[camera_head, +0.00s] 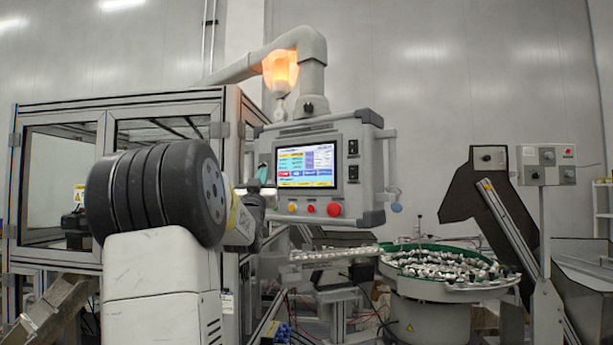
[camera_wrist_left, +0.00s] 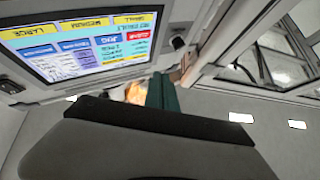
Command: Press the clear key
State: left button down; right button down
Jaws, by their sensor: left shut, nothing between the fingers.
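The control panel's lit touch screen (camera_head: 306,162) shows rows of coloured keys. It also shows upside down in the left wrist view (camera_wrist_left: 80,45). My left gripper (camera_head: 262,173) is at the left edge of the panel in the head view, beside the screen. Its green fingers (camera_wrist_left: 162,92) are shut and empty in the wrist view, pointing to the panel frame near the clear key. I cannot tell whether they touch it. My right gripper is not in view.
Below the screen are a red button (camera_head: 334,209) and other knobs. The panel (camera_head: 372,150) hangs from a grey arm with a lit orange lamp (camera_head: 281,70). A framed enclosure (camera_head: 60,120) stands left, and a green-rimmed bowl feeder (camera_head: 430,290) stands lower right.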

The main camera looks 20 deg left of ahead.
pick_arm(q)
send_near(281, 168)
jog(key=shift+s+a+r+x, duration=0.15)
jog(key=shift+x, duration=0.9)
jog(key=shift+s+a+r+x, duration=0.1)
jog(key=shift+s+x, duration=0.05)
jog(key=shift+x, duration=0.9)
jog(key=shift+w, duration=0.15)
jog(key=shift+w+d, duration=0.1)
jog(key=shift+w, duration=0.2)
jog(key=shift+w, duration=0.3)
dwell(0.6)
jog(key=shift+s, duration=0.7)
jog(key=s, duration=0.2)
jog(key=s+a, duration=0.1)
jog(key=s, duration=0.2)
jog(key=shift+a, duration=0.2)
dwell(0.3)
